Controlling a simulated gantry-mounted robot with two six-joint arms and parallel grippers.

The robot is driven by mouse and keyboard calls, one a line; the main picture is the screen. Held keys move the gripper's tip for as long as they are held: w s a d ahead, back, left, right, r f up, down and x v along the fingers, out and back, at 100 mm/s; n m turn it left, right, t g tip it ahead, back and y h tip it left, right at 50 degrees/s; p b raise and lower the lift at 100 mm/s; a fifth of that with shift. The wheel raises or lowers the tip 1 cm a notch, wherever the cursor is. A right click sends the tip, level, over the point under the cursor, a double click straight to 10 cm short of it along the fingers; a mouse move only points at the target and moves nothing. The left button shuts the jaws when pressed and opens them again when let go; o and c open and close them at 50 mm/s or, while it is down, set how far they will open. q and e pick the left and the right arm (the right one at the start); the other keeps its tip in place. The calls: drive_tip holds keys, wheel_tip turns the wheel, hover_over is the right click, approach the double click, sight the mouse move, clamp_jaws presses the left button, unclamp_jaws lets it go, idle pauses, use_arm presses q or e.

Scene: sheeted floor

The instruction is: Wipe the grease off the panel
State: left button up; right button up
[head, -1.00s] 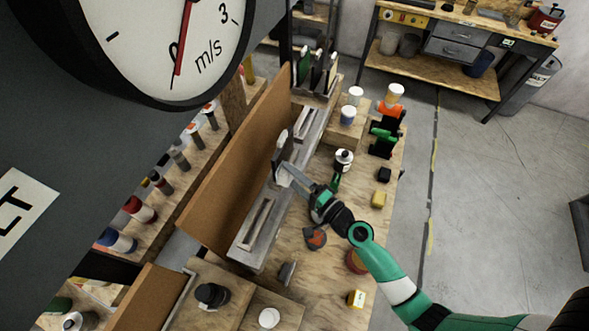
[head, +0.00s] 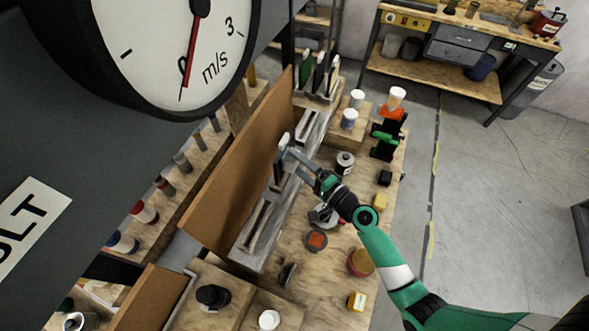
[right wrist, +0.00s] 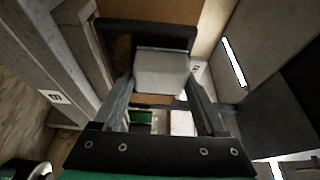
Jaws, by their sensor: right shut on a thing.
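The brown panel (head: 235,165) stands upright on edge along the back of the bench. I cannot make out grease on it. My right gripper (head: 285,151) is at the panel's front face, toward its far end. It is shut on a pale grey block (right wrist: 162,72), which sits between the two fingers in the right wrist view. A dark-edged plate (right wrist: 108,50) shows directly behind the block; I cannot tell if it is joined to it. My left gripper is not in view.
A long grey rail (head: 240,252) with slots runs along the panel's front. A large dial gauge (head: 180,45) covers the upper left.

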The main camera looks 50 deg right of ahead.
drive_tip(key=shift+w+d+b, duration=0.35)
drive_tip(key=shift+d+b, duration=0.05)
drive_tip(key=shift+d, duration=0.4)
drive_tip(key=shift+w+d+b, duration=0.35)
drive_tip(key=shift+d+b, duration=0.05)
drive_tip(key=shift+d, duration=0.4)
drive_tip(key=shift+w+d, duration=0.15)
drive_tip(key=shift+d, duration=0.15)
drive_tip(key=d, duration=0.1)
drive_tip(key=w+d+b, duration=0.1)
drive_tip(key=d+b, duration=0.1)
drive_tip(key=shift+w+d, duration=0.25)
drive_tip(key=shift+w, duration=0.05)
drive_tip(key=s+d, duration=0.2)
drive_tip(key=s, duration=0.3)
drive_tip(key=shift+s, duration=0.3)
drive_tip(key=shift+d, duration=0.1)
